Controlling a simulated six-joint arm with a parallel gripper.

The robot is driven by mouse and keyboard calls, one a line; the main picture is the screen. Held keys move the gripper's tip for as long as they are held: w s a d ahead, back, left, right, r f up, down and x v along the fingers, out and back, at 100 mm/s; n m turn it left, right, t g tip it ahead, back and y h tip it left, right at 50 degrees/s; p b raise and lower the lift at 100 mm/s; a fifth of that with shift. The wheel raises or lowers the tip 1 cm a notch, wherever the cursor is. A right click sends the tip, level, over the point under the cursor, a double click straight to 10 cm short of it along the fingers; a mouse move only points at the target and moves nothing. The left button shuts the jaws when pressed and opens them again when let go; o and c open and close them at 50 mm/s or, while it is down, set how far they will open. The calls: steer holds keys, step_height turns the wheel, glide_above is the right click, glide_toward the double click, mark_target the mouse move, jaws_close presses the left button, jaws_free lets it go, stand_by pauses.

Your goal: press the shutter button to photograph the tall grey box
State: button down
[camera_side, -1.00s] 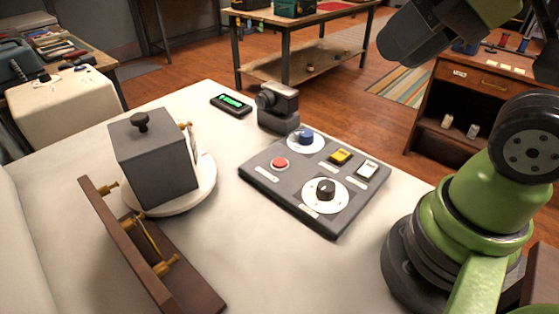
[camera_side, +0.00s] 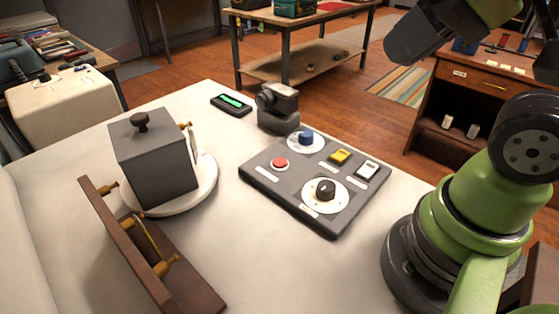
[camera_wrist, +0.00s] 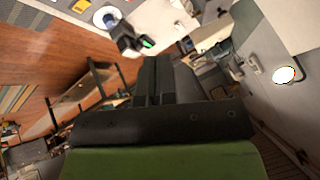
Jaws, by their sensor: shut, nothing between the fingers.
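The tall grey box (camera_side: 155,165) with a dark knob on top stands on a round white plate (camera_side: 206,185) at the left of the pale table. A small dark camera (camera_side: 278,108) stands at the table's back. A grey control panel (camera_side: 270,190) lies in front of it. Labels are unreadable. My gripper (camera_wrist: 155,65) is shut and empty, high at the upper right in the side view, away from the panel.
A wooden stand (camera_side: 130,240) with brass pegs is at the table's front left. A black device with a green display (camera_side: 231,104) lies beside the camera. Bare table lies between the box and the panel. A workbench (camera_side: 310,20) and a brown cabinet (camera_side: 470,90) stand beyond.

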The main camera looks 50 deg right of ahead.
steer(key=shift+w, duration=0.1)
stand_by(0.7)
steer(key=n+t, duration=0.2)
steer(key=n, duration=1.3)
glide_above(279, 164)
step_height(279, 164, down, 18)
steer(key=shift+r, duration=0.2)
steer(key=shift+f, duration=0.1)
steer(key=shift+f, duration=4.3)
steer(key=shift+f, duration=0.1)
steer(key=shift+f, duration=0.3)
